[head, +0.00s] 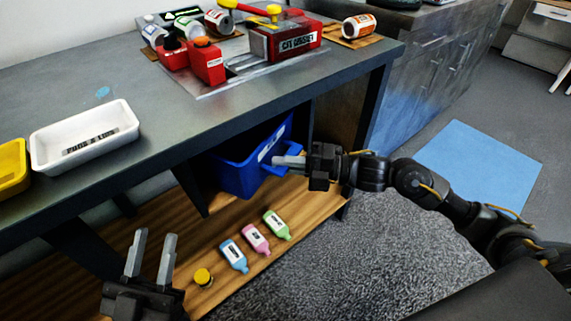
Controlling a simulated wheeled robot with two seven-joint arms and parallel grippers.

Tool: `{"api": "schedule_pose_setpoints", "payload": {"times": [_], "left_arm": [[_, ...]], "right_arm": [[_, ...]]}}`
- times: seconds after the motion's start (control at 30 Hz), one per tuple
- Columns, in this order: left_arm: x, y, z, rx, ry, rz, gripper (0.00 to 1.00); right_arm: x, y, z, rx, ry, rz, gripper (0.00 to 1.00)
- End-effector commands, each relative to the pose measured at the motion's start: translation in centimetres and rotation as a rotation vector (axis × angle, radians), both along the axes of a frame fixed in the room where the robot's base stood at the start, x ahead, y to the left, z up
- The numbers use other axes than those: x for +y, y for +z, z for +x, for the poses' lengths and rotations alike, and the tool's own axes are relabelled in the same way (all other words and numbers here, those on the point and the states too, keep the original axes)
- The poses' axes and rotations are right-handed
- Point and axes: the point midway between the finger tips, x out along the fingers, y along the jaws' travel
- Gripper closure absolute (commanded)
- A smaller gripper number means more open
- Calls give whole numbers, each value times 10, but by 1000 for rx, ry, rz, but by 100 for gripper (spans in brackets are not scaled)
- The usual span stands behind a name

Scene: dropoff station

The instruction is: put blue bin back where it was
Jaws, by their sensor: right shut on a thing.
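The blue bin (236,174) is under the table, above or on the wooden lower shelf; I cannot tell whether it rests on it. A white label shows on its side, and the table top hides part of its upper rim. My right gripper (290,161) is at the bin's right end, shut on its rim or handle. My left gripper (152,254) is at the lower left, its two fingers apart and empty, in front of the wooden shelf and away from the bin.
The dark table (170,120) carries a white tray (84,138), a yellow tray (12,168) and red holders (207,62). A table leg (369,103) stands right of the bin.

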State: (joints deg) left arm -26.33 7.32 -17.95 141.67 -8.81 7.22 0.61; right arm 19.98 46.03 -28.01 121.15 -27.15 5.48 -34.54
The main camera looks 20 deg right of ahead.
Motion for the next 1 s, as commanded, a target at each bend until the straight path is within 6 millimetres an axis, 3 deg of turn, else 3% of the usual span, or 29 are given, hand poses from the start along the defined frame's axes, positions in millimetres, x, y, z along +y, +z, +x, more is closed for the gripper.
{"api": "schedule_pose_setpoints", "payload": {"times": [0.03,0.17,0.53,0.67,1.0], "left_arm": [[0,0,0,-1,0,0,64],[0,0,0,0,0,0,64],[0,0,0,4,-1,4,64],[-1,0,1,11,-3,9,64],[-5,-7,2,65,-11,38,64]], "right_arm": [[0,0,0,0,0,0,87],[0,0,0,0,0,0,70],[-5,0,-2,0,-1,-1,69],[-21,-1,-10,4,-3,-3,69],[-85,0,-42,4,-1,-5,69]]}}
